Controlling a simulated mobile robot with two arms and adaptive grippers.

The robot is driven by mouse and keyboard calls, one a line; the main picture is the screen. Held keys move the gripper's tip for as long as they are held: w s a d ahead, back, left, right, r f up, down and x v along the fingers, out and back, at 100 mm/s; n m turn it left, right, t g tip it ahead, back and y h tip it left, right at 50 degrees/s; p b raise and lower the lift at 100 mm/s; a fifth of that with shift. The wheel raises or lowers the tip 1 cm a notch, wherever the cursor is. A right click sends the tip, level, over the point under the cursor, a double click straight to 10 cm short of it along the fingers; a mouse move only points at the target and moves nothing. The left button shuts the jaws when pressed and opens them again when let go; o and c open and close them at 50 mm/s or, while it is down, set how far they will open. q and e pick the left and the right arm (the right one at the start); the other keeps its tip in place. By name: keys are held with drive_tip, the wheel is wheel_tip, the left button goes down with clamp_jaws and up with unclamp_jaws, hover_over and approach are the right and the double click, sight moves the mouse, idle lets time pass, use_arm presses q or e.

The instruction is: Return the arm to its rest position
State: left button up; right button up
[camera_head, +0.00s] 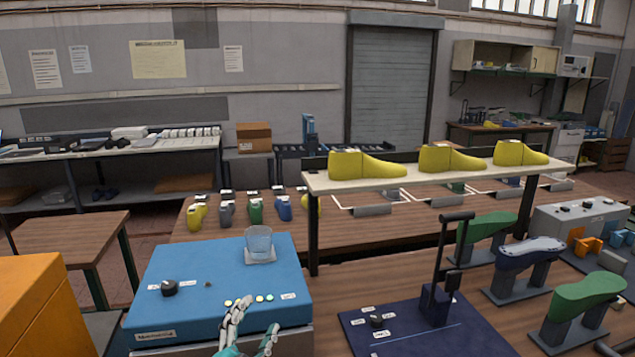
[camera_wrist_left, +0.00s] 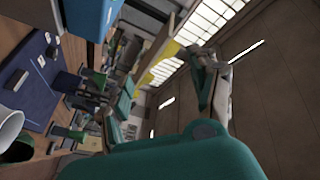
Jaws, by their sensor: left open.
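My left gripper (camera_head: 257,315) comes in at the bottom edge of the head view, in front of the blue-topped machine (camera_head: 215,270). Its two fingers stand apart with nothing between them. In the left wrist view the gripper (camera_wrist_left: 162,95) is also open and empty, with its teal palm at the bottom. The rest of the left arm is hidden below the head view. My right gripper is not seen in either view.
A raised shelf (camera_head: 440,176) carries three yellow lasts. A dark blue base (camera_head: 420,335) with a black upright stands right of the gripper, beside green and navy lasts on stands. An orange box (camera_head: 45,305) is at the left.

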use_arm(q)
drive_tip(key=s+a+f+n+g+y, duration=0.3)
drive_tip(key=s+a+f+n+g, duration=0.1)
drive_tip(key=s+f, duration=0.25)
drive_tip(key=s+a+f+n+g+y, duration=0.25)
drive_tip(key=s+a+f+n, duration=0.2)
drive_tip(key=f, duration=0.35)
drive_tip(key=s+f+n+g+h, duration=0.1)
drive_tip(key=s+f+g, duration=0.3)
drive_tip(key=s, duration=0.6)
drive_tip(key=s+f+n+g, duration=0.1)
drive_tip(key=s+f+g, duration=0.3)
drive_tip(key=s, duration=0.6)
wheel_tip(320, 180, down, 28)
drive_tip(key=s+g+b, duration=0.2)
drive_tip(key=s+a+f+g+b, duration=0.1)
drive_tip(key=s+a+f, duration=0.2)
drive_tip(key=s+f, duration=1.3)
drive_tip(key=shift+a+f+m+b, duration=0.2)
drive_tip(key=shift+f+m+b, duration=0.25)
drive_tip(key=shift+f, duration=0.4)
